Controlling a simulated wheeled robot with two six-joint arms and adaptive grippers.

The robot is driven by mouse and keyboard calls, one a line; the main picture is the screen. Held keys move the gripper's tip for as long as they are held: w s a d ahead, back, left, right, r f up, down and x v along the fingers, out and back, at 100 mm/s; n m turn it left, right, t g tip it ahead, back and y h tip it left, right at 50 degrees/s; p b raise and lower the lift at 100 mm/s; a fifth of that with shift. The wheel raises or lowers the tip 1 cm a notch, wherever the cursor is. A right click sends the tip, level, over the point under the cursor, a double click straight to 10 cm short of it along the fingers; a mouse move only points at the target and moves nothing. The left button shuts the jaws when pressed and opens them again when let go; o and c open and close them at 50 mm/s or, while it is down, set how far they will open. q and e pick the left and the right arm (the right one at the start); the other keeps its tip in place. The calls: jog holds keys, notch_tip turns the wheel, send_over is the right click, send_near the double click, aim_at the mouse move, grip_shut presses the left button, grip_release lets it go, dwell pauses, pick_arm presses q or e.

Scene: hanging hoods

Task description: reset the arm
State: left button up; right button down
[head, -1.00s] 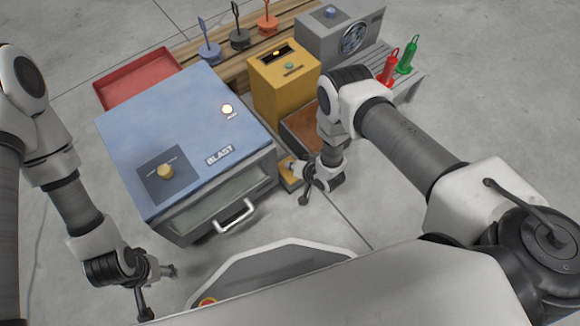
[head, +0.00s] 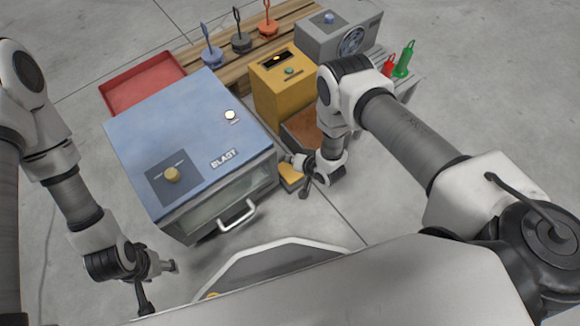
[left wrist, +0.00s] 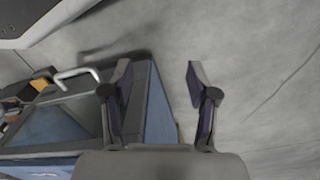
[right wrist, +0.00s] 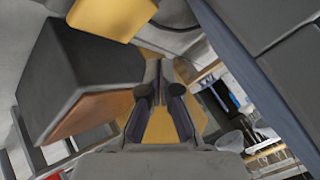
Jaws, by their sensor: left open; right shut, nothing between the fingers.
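My left gripper (head: 157,284) hangs low at the lower left of the head view, in front of the blue blast cabinet. Its two fingers stand apart in the left wrist view (left wrist: 158,75), with the floor and the cabinet's side behind them and nothing held. My right gripper (head: 300,176) is beside the right front of the blast cabinet, below the yellow box. Its fingers meet in the right wrist view (right wrist: 158,75), with a yellow surface behind them. I cannot tell whether they touch it.
The blast cabinet (head: 140,130) has a white front handle (head: 237,215). The yellow box (head: 279,92), a grey fan unit (head: 325,38), a red tray (head: 140,85) and several hooked stands stand behind. A red tool (head: 388,67) and a green tool (head: 404,60) are at the right. Bare floor lies around.

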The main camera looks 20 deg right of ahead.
jog(key=shift+f, duration=0.1)
jog(key=shift+w, duration=0.1)
dwell(0.6)
jog(key=w+d+r+h, duration=0.1)
jog(key=w+d+r, duration=0.25)
jog(key=r, duration=0.45)
jog(key=s+d+r+n+g+h, duration=0.1)
jog(key=s+d+r+g, duration=0.15)
jog(key=s, duration=0.75)
jog(key=s+d+r+n+g+h, duration=0.1)
jog(key=s+r+g, duration=0.2)
jog(key=s, duration=0.7)
jog(key=s+d+r+n+g+h, duration=0.1)
jog(key=s+d+r+g, duration=0.15)
jog(key=s, duration=0.85)
notch_tip(320, 180, up, 34)
jog(key=p, duration=3.4)
jog(key=shift+w+f, duration=0.2)
jog(key=shift+w, duration=0.25)
